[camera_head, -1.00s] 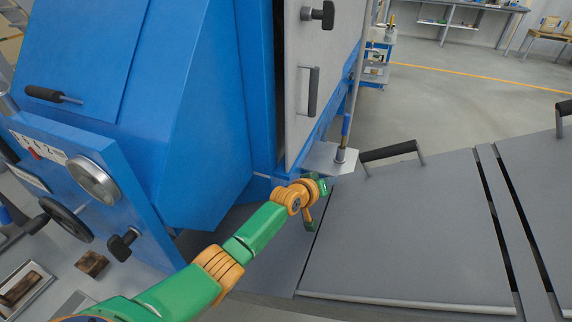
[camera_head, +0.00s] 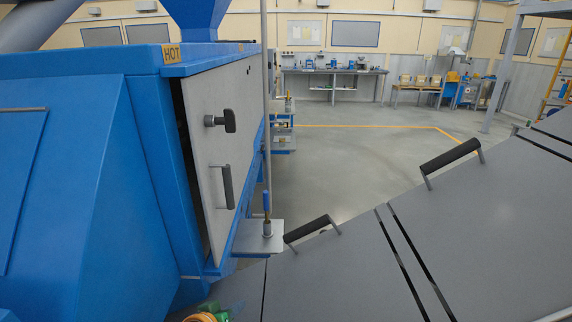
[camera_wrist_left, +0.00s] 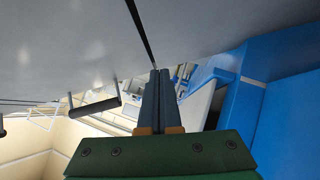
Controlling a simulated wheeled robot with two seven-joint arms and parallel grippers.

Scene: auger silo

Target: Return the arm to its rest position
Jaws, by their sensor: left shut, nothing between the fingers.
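My left arm shows in the head view only as a small green and orange piece at the bottom edge, below the blue machine's corner. In the left wrist view my left gripper (camera_wrist_left: 160,76) has its two dark fingers together, with nothing between them. It is apart from the black handle (camera_wrist_left: 94,102) seen to its left and from the blue body to its right. My right gripper is in neither view.
The blue machine (camera_head: 75,170) marked HOT fills the left, with its grey door (camera_head: 232,140) slightly ajar. Grey panels (camera_head: 470,240) with black handles (camera_head: 450,157) slope across the right. A rod stands in a small plate (camera_head: 260,238). Open floor (camera_head: 345,165) lies beyond.

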